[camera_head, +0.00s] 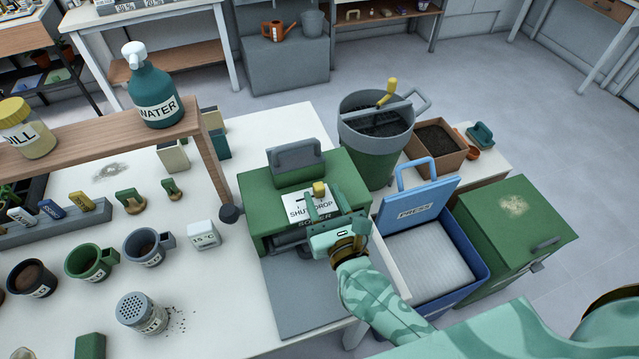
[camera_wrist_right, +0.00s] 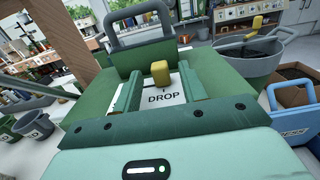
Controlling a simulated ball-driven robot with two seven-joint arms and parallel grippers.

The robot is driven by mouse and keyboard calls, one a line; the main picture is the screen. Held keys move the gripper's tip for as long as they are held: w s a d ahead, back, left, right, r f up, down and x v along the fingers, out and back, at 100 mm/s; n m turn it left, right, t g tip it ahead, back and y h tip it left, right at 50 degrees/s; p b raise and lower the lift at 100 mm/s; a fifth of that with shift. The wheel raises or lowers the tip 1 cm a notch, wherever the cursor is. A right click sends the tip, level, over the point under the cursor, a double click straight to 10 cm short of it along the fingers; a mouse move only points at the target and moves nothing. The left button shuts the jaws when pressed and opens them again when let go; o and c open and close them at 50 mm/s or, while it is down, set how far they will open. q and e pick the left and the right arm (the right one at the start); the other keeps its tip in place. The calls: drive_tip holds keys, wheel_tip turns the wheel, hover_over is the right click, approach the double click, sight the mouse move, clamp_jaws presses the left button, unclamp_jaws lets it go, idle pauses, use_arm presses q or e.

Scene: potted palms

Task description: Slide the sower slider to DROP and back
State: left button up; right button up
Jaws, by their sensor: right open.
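The green sower (camera_head: 255,195) stands on the bench in the head view, with a grey handle on top. Its white label (camera_head: 298,207) reads SHUT on the left and DROP on the right. The yellow slider knob (camera_head: 319,188) is at the DROP side; in the wrist view the knob (camera_wrist_right: 160,73) stands just above the word DROP. My right gripper (camera_head: 322,199) is over the label, fingers open. In the wrist view, the fingers of the right gripper (camera_wrist_right: 157,84) lie on either side of the knob, with gaps visible. My left gripper is out of view.
A blue PRESS box (camera_head: 474,262) and a green box (camera_head: 515,225) stand to the right. A grey-green bin (camera_head: 375,150) is behind. A wooden shelf (camera_head: 95,127) with bottles is at left, with several cups below. The grey board (camera_head: 290,300) before the sower is clear.

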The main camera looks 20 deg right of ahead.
sight(321, 192)
drive_tip(key=w, duration=0.2)
drive_tip(key=shift+w, duration=0.75)
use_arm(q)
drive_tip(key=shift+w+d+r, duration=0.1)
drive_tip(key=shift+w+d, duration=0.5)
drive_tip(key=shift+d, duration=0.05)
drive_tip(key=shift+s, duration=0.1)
use_arm(e)
drive_tip(key=shift+c, duration=0.6)
clamp_jaws()
drive_tip(key=a, duration=0.5)
drive_tip(key=shift+s+a, duration=0.1)
drive_tip(key=shift+a, duration=0.15)
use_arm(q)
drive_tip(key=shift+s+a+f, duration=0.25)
